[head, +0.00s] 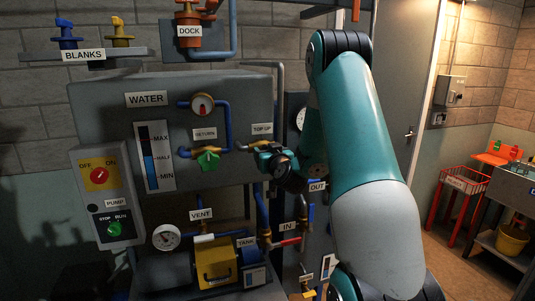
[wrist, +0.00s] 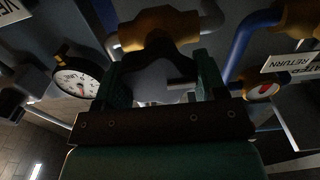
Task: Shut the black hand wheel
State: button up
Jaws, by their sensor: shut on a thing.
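My gripper (head: 264,153) is at the valve under the TOP UP label (head: 262,128), on the right side of the grey water panel. In the wrist view, its two green fingers (wrist: 162,72) stand on either side of a dark shape, which looks like the black hand wheel (wrist: 152,58). The gripper is shut on it. The brass valve body (wrist: 160,27) sits just beyond the wheel. In the head view the wheel is mostly hidden by the gripper, and its turned angle cannot be told.
A green hand wheel (head: 208,160) under the RETURN label is close on the left. Blue pipes and a round gauge (head: 203,104) are above.

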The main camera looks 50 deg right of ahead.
jog(key=m, duration=0.4)
jog(key=shift+d+m+b, duration=0.15)
jog(key=shift+m+b, duration=0.15)
jog(key=shift+b, duration=0.05)
jog(key=m, duration=0.4)
jog(key=shift+s+d+f+m, duration=0.1)
jog(key=shift+s+m, duration=0.05)
jog(key=shift+m, duration=0.15)
jog(key=m, duration=0.4)
jog(key=shift+f+m, duration=0.1)
jog(key=shift+m, duration=0.2)
jog(key=shift+d+f+m+p, duration=0.1)
jog(key=shift+m+p, duration=0.35)
jog(key=shift+m, duration=1.65)
jog(key=o, duration=0.9)
jog(key=shift+s+f, duration=0.1)
jog(key=shift+s, duration=0.05)
